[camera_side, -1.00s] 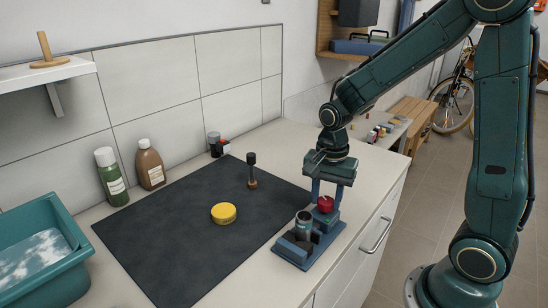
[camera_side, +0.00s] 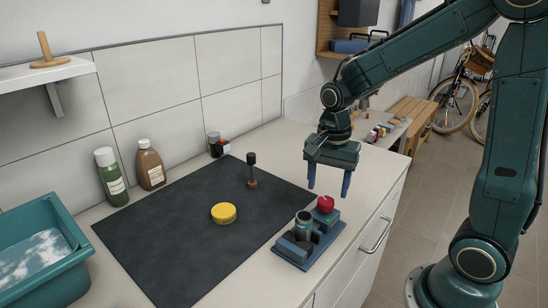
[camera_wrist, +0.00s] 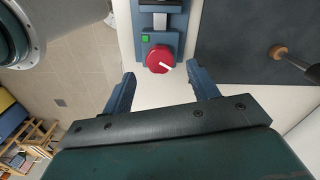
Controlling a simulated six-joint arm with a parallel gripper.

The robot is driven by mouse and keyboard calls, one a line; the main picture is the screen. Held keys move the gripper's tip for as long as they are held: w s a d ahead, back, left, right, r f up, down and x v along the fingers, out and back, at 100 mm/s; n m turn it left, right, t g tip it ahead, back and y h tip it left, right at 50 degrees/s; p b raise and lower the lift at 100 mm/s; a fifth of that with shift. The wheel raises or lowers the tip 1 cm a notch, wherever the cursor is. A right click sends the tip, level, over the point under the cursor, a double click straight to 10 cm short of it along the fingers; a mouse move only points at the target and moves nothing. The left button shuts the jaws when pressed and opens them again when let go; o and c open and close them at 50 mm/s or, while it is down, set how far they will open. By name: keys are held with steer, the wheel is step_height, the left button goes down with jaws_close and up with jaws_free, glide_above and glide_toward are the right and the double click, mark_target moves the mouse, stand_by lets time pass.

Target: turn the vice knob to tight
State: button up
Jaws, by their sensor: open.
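The vice (camera_side: 305,243) is a blue-grey fixture on the counter's front right, with a grey cylinder held upright in it. Its red knob (camera_side: 325,204) sits at the vice's far end. In the wrist view the knob (camera_wrist: 160,59) has a white pointer line aimed to the right and slightly down, and a small green square lies beside it. My gripper (camera_side: 328,194) is open and empty, raised above and just behind the knob. In the wrist view its fingers (camera_wrist: 161,78) are spread wide, with the knob ahead between them, untouched.
A dark mat (camera_side: 180,235) covers the counter's middle, carrying a yellow round tin (camera_side: 223,213) and an upright dark-handled tool (camera_side: 252,170). Bottles (camera_side: 151,165) stand by the wall. A teal basin (camera_side: 40,262) is at left. The counter's right edge is close to the vice.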

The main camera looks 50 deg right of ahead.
mark_target(330, 204)
step_height(330, 204, up, 10)
stand_by(0.5)
steer(key=s+a+n+t, duration=0.2)
steer(key=s+n, duration=0.4)
steer(key=n, duration=0.1)
steer(key=s+a+r+n+t, duration=0.1)
steer(key=s+a+n+t, duration=0.1)
steer(key=s+n, duration=0.5)
steer(key=shift+s+r+n+t, duration=0.15)
steer(key=shift+r+n+t, duration=0.1)
steer(key=shift+n+t, duration=0.45)
